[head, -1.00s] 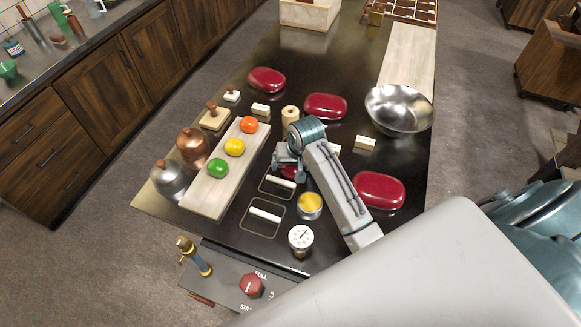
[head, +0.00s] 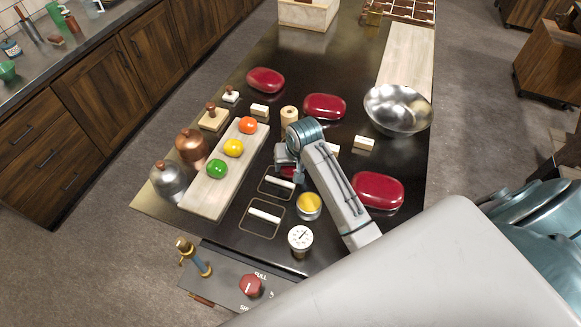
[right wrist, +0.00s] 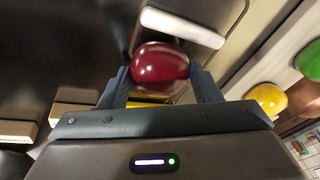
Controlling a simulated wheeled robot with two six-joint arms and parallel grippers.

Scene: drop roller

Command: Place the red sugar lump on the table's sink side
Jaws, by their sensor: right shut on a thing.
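My right gripper (head: 286,162) is over the middle of the dark table (head: 330,65). In the right wrist view its fingers (right wrist: 158,78) are shut on a glossy dark red sugar lump (right wrist: 160,64). In the head view only a sliver of that lump (head: 288,172) shows under the wrist; its height above the table is hard to tell. The sink-side counter (head: 75,55) stands beyond a floor gap at the upper left. My left gripper is not in view.
A pale board (head: 208,197) bears orange, yellow and green lumps. Larger red lumps (head: 266,80) (head: 325,106) (head: 378,190) lie around. Near the left edge stand copper (head: 192,150) and steel (head: 168,180) domes. A steel bowl (head: 398,110) is at right.

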